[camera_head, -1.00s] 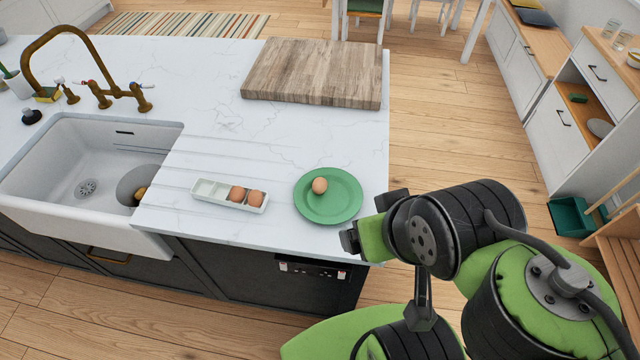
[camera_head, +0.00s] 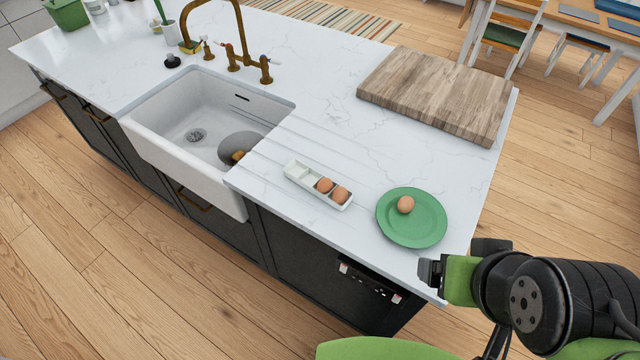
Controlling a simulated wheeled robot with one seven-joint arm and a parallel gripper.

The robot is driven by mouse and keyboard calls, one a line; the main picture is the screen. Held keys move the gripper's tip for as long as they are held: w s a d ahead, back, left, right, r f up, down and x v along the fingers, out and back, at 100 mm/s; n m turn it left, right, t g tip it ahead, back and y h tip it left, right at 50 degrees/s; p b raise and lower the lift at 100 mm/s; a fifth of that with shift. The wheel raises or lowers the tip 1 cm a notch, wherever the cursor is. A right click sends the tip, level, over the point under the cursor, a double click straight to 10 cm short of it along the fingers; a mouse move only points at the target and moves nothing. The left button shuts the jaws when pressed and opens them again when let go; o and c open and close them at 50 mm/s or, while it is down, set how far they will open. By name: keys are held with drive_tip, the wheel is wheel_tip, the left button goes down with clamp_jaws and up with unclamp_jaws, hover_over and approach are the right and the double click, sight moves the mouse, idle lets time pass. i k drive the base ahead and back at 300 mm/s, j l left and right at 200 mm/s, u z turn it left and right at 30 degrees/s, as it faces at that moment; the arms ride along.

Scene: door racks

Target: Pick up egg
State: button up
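A brown egg (camera_head: 405,204) lies on a green plate (camera_head: 425,234) near the counter's right end. Two more brown eggs, one on the left (camera_head: 324,185) and one on the right (camera_head: 340,195), sit in a white egg holder (camera_head: 297,170) to the left of the plate. The holder's left part is empty. My gripper (camera_head: 455,260) is at the counter's front right corner, just below and right of the plate. It is apart from every egg. Its two dark fingers look spread, with nothing seen between them.
A wooden cutting board (camera_head: 435,90) lies behind the plate. A white sink (camera_head: 200,120) with a brass faucet (camera_head: 235,50) is to the left. The white counter (camera_head: 320,110) between sink and board is clear. Chairs and a table stand on the wooden floor at the back right.

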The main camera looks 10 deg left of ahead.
sight(406, 203)
drive_tip(key=l+u, duration=0.35)
drive_tip(key=u, duration=0.15)
drive_tip(key=l+u, duration=0.3)
drive_tip(key=u, duration=0.2)
drive_tip(key=k+l+u, duration=0.15)
drive_tip(key=l+u, duration=0.15)
drive_tip(key=u, duration=0.2)
drive_tip(key=k+l+u, duration=0.15)
drive_tip(key=u, duration=0.35)
drive_tip(key=l+u, duration=0.4)
drive_tip(key=k+l+u, duration=0.15)
drive_tip(key=u, duration=0.2)
drive_tip(key=l, duration=0.1)
